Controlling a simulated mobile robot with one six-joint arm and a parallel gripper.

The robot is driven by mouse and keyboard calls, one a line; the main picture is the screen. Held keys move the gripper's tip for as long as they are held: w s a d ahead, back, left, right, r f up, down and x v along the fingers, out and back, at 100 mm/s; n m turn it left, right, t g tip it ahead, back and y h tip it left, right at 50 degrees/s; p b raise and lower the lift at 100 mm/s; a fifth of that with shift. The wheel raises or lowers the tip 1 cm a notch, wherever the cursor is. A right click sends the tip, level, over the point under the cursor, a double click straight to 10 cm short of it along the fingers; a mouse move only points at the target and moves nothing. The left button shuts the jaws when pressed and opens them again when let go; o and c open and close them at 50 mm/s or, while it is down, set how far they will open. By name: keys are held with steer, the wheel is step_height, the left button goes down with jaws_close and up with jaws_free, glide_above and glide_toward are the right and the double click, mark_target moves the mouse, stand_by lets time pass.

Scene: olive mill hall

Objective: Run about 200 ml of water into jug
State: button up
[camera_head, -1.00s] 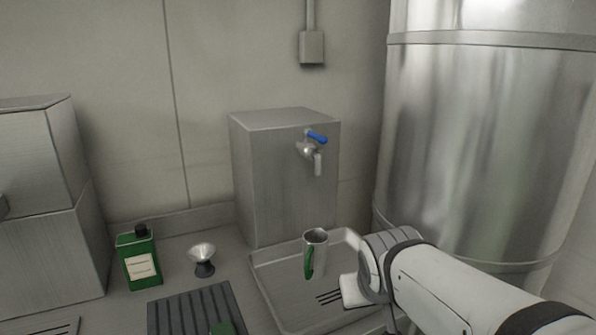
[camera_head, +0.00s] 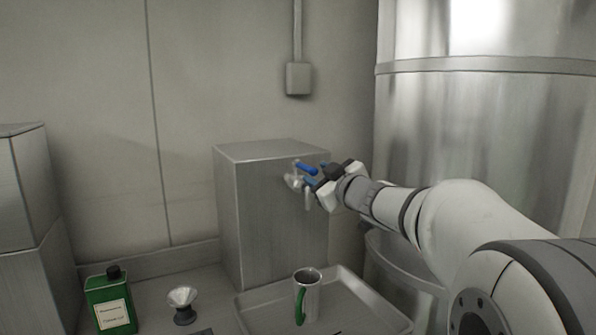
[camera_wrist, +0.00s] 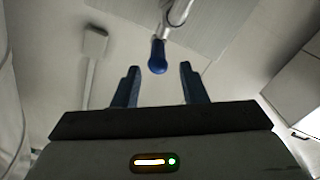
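The jug (camera_head: 312,300), a metal cup with a green handle, stands upright in the shallow metal tray (camera_head: 372,303) below the tap. The tap (camera_head: 293,181) sits on the front of a grey metal box (camera_head: 270,215) and has a blue lever (camera_head: 307,169). My gripper (camera_head: 311,176) is at the tap, close beside the lever. In the wrist view its two blue fingers (camera_wrist: 157,88) are spread apart. The lever's rounded blue end (camera_wrist: 158,57) shows between and just beyond the fingertips, not gripped. No water stream shows. The jug's inside is mostly hidden.
A large steel tank (camera_head: 480,130) rises behind my arm on the right. A grey wall box (camera_head: 299,78) hangs above.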

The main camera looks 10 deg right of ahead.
mark_target(312, 171)
steer(key=shift+x, duration=2.7)
steer(key=shift+d, duration=0.1)
steer(key=shift+c, duration=0.6)
jaws_close()
steer(key=shift+f, duration=0.1)
